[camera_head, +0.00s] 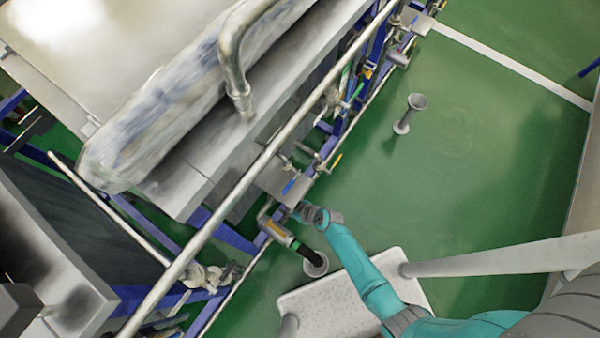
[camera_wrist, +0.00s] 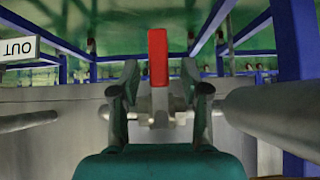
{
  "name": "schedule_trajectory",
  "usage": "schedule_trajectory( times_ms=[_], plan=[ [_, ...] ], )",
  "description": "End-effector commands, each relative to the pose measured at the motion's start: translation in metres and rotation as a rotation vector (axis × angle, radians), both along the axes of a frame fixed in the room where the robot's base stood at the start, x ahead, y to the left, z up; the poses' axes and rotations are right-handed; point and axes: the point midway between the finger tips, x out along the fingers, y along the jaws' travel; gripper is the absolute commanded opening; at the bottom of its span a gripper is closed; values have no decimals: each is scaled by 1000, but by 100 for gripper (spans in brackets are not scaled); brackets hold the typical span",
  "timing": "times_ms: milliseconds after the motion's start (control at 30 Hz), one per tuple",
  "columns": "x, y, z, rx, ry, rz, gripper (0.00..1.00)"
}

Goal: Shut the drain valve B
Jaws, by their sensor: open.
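A red valve handle (camera_wrist: 157,57) stands upright in the middle of the wrist view, above a grey metal valve body (camera_wrist: 160,103). I see no label on it, so I cannot tell from the frames whether it is drain valve B. My gripper (camera_wrist: 159,72) is open, with one finger on each side of the handle and a gap on both sides. In the head view my gripper (camera_head: 298,212) is at the pipe rail, partly hidden by my arm. The red handle cannot be made out there.
A thick pipe (camera_wrist: 270,112) is close on the right in the wrist view. An upside-down OUT sign (camera_wrist: 18,48) is at left. Green floor (camera_head: 470,160) is open.

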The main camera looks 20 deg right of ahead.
Motion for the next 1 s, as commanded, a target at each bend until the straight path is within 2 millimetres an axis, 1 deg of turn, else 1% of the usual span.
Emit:
schedule_trajectory(
  times_ms=[300,500,700,1000],
  plan=[
    [-34,-23,39,1,2,-4,46],
    [-51,-36,60,-1,2,-4,46],
    [-60,-41,71,0,2,-3,46],
    [-61,-42,73,0,2,0,46]
  ],
)
